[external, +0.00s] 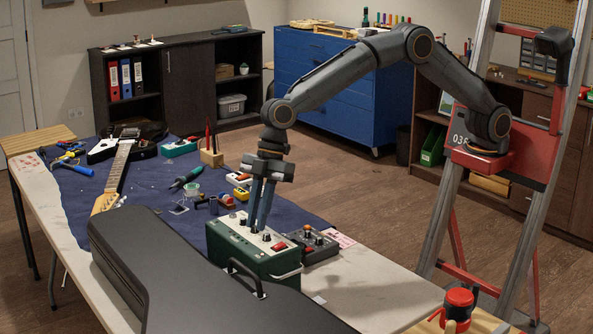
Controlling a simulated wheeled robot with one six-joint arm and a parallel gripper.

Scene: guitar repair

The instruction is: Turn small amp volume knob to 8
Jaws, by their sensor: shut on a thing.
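The small amp (232,254) is a dark green box with a light control panel on top, standing near the front of the bench. Several small knobs and a red switch (279,247) show on its panel. My gripper (260,229) points straight down from above, with its fingertips at the panel. It is shut on a knob of the amp, which the fingers mostly hide. The scale marks and the knob's setting are too small to read, and I cannot tell which knob is the volume knob.
A black guitar case (165,275) lies close in front of the amp. A dark pedal box with knobs (316,243) stands right beside the amp. Behind are a soldering iron (187,178), small boxes and an electric guitar (118,165) on the blue mat (145,190).

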